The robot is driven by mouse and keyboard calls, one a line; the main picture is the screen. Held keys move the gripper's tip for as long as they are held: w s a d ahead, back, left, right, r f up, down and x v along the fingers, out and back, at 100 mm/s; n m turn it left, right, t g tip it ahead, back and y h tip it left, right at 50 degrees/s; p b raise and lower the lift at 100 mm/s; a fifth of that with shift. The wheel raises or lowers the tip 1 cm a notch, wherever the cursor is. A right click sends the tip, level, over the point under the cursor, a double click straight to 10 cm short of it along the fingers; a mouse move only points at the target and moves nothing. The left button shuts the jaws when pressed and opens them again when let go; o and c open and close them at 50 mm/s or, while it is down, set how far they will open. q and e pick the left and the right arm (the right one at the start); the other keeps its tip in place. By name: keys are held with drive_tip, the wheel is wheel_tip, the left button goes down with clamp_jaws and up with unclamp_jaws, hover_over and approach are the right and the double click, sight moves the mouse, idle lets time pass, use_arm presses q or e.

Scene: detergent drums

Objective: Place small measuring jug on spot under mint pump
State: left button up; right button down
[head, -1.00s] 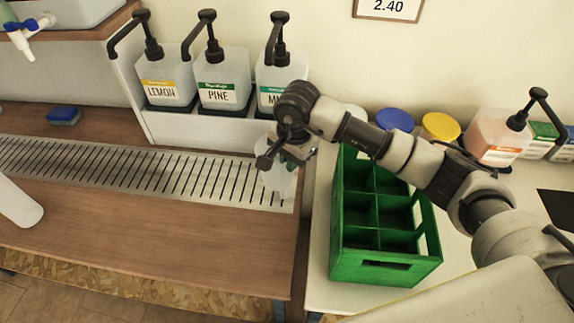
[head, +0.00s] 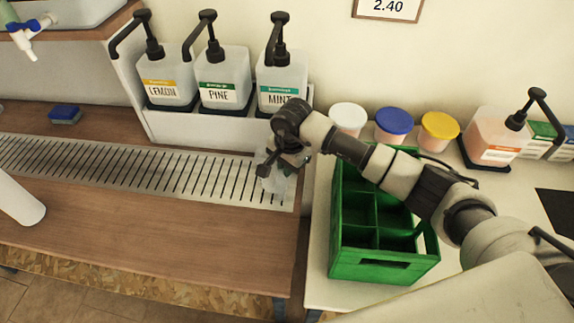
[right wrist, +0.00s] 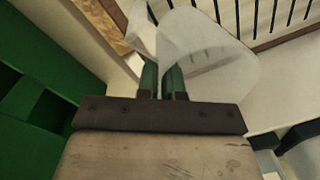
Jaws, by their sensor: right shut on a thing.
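The small measuring jug (head: 272,180) is a whitish, see-through vessel at the right end of the slotted metal grating (head: 150,172). It is in front of and below the mint pump bottle (head: 282,75), which has a teal label and a black pump head. My right gripper (head: 284,160) is shut on the jug and partly covers it in the head view. In the right wrist view the green fingers (right wrist: 165,82) pinch the jug's side, and its body (right wrist: 205,62) lies beyond them. I cannot tell whether the jug touches the grating. My left gripper is not in view.
Lemon (head: 165,75) and pine (head: 222,78) pump bottles stand left of mint. A green crate (head: 385,270) stands right of the jug. Tubs with white (head: 348,114), blue (head: 394,120) and yellow (head: 440,126) lids stand behind it.

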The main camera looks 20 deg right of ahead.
drive_tip(key=c, duration=1.3)
unclamp_jaws()
drive_tip(key=shift+r, duration=0.1)
drive_tip(key=r, duration=0.8)
drive_tip(key=r+b, duration=0.1)
drive_tip(key=r, duration=0.3)
drive_tip(key=shift+s+d, duration=0.3)
drive_tip(key=shift+s, duration=0.1)
